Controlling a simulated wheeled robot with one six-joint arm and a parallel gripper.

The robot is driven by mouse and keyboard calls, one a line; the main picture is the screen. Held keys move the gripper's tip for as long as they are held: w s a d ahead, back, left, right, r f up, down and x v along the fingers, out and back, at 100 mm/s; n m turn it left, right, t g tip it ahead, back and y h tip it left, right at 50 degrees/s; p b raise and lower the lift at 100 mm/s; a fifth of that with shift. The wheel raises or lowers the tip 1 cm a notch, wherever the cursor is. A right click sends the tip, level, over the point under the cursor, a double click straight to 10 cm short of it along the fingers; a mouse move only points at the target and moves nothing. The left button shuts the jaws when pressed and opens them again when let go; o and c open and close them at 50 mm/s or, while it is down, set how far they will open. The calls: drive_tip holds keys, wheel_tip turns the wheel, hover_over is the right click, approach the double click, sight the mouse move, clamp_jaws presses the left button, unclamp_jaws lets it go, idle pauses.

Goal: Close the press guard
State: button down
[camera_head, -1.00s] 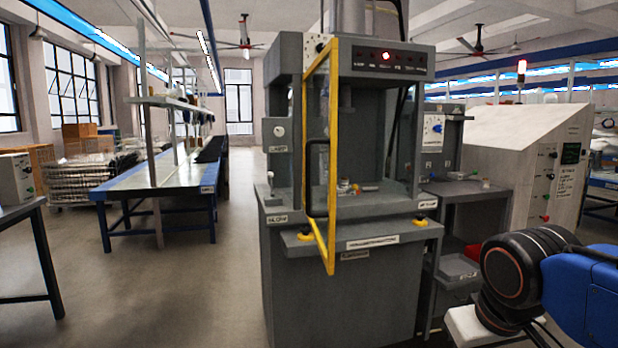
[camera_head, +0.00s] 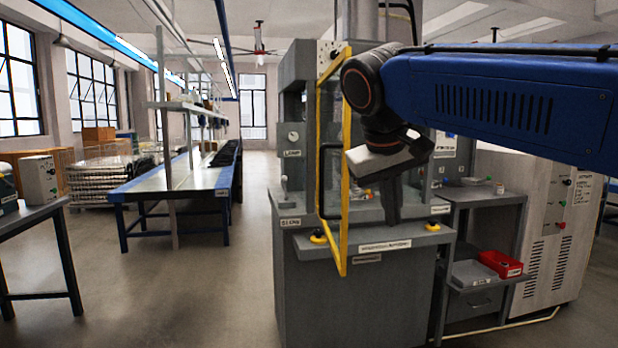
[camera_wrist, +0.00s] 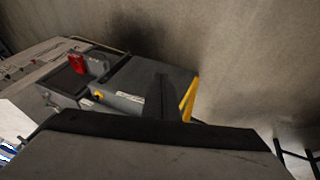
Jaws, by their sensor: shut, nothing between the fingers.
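The press (camera_head: 300,285) is a grey machine in the middle of the head view. Its guard (camera_head: 346,170) is a yellow-framed clear panel with a black handle (camera_head: 322,180), swung open and sticking out toward the camera. The guard's yellow frame also shows in the wrist view (camera_wrist: 189,98). My gripper (camera_head: 393,215) is shut and empty, pointing down in front of the press, to the right of the guard. In the head view it looks apart from the guard. My arm hides much of the press opening and control panel.
A side table with a red bin (camera_head: 500,263) stands right of the press, before a pale cabinet (camera_head: 545,230). A long blue workbench (camera_head: 170,185) is at the left rear, and a dark-legged table (camera_head: 38,215) at the far left. The floor left of the press is clear.

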sight(324, 164)
drive_tip(key=shift+t+h, duration=0.5)
drive_tip(key=a+r, duration=0.2)
drive_tip(key=a, duration=0.2)
drive_tip(key=w+a+r, duration=0.1)
drive_tip(key=a+r, duration=0.2)
drive_tip(key=a, duration=0.1)
drive_tip(key=w+a+r, duration=0.1)
drive_tip(key=a+r, duration=0.2)
drive_tip(key=a, duration=0.2)
drive_tip(key=shift+w+r, duration=0.2)
drive_tip(key=shift+r, duration=0.05)
drive_tip(key=s+a+r, duration=0.2)
drive_tip(key=a+r, duration=0.3)
drive_tip(key=a, duration=0.5)
drive_tip(key=w+d+f, duration=0.6)
drive_tip(key=f, duration=0.2)
drive_tip(key=shift+d+f+t+h, duration=0.15)
drive_tip(key=shift+d+t+h, duration=0.15)
drive_tip(key=shift+d, duration=0.05)
